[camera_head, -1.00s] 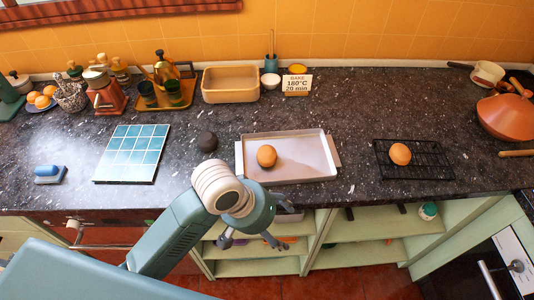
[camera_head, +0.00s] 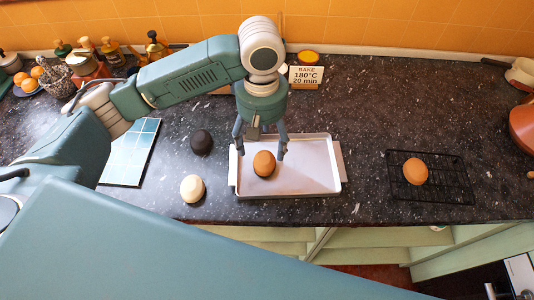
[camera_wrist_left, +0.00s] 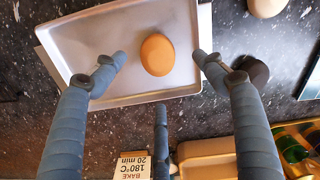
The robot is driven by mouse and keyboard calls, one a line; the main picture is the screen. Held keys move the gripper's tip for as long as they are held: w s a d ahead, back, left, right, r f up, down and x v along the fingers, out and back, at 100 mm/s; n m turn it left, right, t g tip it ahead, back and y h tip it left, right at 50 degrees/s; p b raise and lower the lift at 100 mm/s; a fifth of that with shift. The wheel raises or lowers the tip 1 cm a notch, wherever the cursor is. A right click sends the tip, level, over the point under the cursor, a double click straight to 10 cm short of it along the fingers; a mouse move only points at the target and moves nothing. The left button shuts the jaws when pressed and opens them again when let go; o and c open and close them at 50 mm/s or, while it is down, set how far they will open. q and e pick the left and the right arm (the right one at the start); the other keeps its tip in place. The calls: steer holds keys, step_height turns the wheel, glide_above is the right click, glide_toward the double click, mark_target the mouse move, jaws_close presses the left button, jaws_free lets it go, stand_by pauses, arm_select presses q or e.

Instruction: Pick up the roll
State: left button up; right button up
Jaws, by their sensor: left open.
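A round golden-brown roll (camera_head: 264,163) sits on the left part of a pale metal baking tray (camera_head: 312,180). In the left wrist view the roll (camera_wrist_left: 157,55) lies between and beyond my spread fingers. My left gripper (camera_head: 262,145) is open above the tray, fingers pointing down on either side of the roll; it looks apart from the roll. Another brown roll (camera_head: 415,171) rests on a black wire rack (camera_head: 450,182) at the right. A cream roll-like thing (camera_head: 192,188) and a dark round one (camera_head: 201,142) lie on the counter left of the tray. My right gripper is not seen.
A small sign (camera_head: 306,77) stands behind the tray. A blue tiled board (camera_head: 133,158) lies at left, partly behind my arm. Jars and oranges (camera_head: 37,71) stand back left. The counter between tray and rack is clear.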

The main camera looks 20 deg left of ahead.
mark_target(265, 158)
arm_select(q)
steer(key=f, duration=0.2)
steer(key=shift+s+f, duration=0.35)
steer(key=shift+f, duration=0.05)
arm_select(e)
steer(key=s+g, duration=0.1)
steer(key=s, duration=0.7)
arm_select(q)
steer(key=f, duration=0.1)
steer(key=f+p, duration=0.1)
steer(key=f, duration=0.1)
steer(key=f+p, duration=0.1)
steer(key=shift+w+d+f, duration=0.15)
steer(key=shift+w+f, duration=0.05)
steer(key=shift+w, duration=0.1)
steer(key=shift+f, duration=0.5)
steer(key=c, duration=1.2)
steer(key=shift+o, duration=0.2)
steer(key=shift+w+r, duration=0.1)
steer(key=shift+r, duration=0.25)
step_height(265, 158, up, 19)
steer(key=b, duration=0.1)
steer(key=shift+r+b, duration=0.15)
steer(key=shift+b, duration=0.15)
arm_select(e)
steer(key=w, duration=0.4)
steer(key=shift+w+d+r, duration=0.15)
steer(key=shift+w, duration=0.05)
